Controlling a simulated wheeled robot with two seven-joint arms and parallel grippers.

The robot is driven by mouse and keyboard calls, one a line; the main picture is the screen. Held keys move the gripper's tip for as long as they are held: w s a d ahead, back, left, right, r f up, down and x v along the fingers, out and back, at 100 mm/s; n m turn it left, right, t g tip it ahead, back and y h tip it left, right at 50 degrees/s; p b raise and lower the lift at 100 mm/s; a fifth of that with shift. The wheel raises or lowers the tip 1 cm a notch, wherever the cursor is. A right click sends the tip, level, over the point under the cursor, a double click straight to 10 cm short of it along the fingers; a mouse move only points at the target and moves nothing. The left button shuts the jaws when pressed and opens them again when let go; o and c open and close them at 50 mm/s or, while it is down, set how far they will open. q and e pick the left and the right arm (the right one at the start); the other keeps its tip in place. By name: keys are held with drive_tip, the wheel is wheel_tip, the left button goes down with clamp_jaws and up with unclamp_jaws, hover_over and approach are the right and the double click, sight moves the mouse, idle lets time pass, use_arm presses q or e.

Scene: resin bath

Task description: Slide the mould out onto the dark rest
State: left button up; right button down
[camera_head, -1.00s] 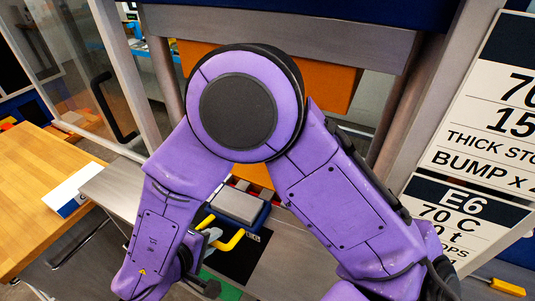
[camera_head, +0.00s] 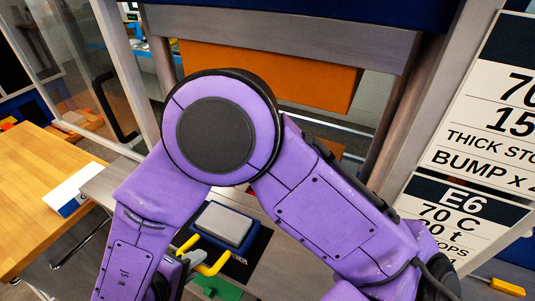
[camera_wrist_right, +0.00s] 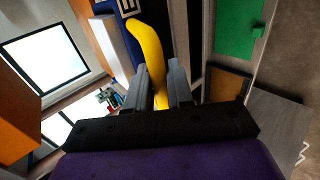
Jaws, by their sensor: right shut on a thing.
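The mould (camera_head: 225,222) is a dark blue block with a grey top and a yellow bar handle at its near side. It sits below my purple right arm in the head view. The dark rest (camera_head: 257,248) shows as a black patch at the mould's right and near side; the mould covers part of it from this angle. My right gripper (camera_head: 198,263) is at the handle, partly hidden by my arm. In the wrist view its two grey fingers (camera_wrist_right: 160,88) are shut on the yellow handle (camera_wrist_right: 148,45). My left gripper is out of view.
An orange panel (camera_head: 270,75) hangs in the press frame behind. A steel post (camera_head: 395,110) and a sign board (camera_head: 465,215) stand at the right. A green patch (camera_head: 218,288) lies in front of the rest. A wooden table (camera_head: 35,190) is at the left.

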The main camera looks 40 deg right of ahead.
drive_tip(key=c, duration=1)
unclamp_jaws()
drive_tip(key=v, duration=0.8)
drive_tip(key=shift+a, duration=0.15)
